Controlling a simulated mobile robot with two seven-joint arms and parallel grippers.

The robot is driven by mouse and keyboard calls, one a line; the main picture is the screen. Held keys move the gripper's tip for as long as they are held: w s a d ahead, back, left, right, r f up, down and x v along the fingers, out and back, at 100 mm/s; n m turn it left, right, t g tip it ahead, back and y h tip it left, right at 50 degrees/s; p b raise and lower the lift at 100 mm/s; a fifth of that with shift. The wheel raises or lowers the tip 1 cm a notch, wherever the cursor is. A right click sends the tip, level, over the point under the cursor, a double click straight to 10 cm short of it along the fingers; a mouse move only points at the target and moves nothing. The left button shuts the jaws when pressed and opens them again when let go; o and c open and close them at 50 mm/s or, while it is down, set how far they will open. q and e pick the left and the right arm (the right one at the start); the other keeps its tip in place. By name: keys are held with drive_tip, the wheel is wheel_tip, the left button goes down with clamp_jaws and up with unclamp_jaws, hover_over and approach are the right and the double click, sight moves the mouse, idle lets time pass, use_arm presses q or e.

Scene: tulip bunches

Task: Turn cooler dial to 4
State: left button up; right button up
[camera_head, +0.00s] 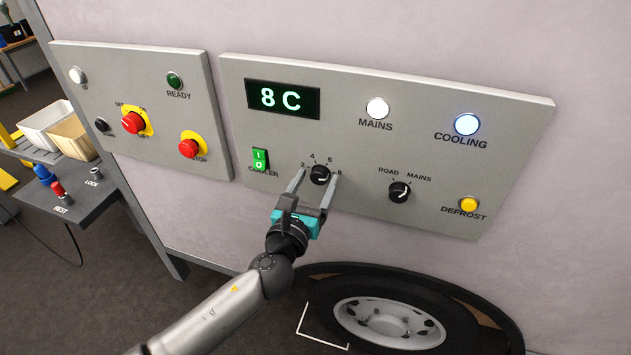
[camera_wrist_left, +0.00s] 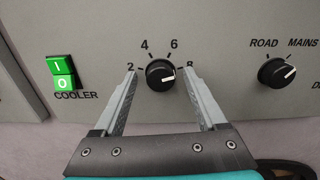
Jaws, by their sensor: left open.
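The cooler dial (camera_head: 320,175) is a black knob with a white pointer line, set on the grey panel (camera_head: 350,120). Numbers 2, 4, 6 and 8 arc around it. In the left wrist view the dial (camera_wrist_left: 160,75) has its pointer turned right, close to the 8. The display (camera_head: 282,99) reads 8 C. My left gripper (camera_head: 317,176) is open, with one finger on each side of the dial. In the wrist view both fingers appear apart from the knob. My right gripper is not in view.
A green cooler switch (camera_head: 260,160) is left of the dial. A ROAD/MAINS knob (camera_head: 399,192) and a yellow defrost button (camera_head: 469,204) are to the right. A second panel (camera_head: 190,75) with red knobs is at left. A wheel (camera_head: 390,322) is below.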

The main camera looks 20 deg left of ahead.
use_arm(q)
clamp_jaws()
idle(0.7)
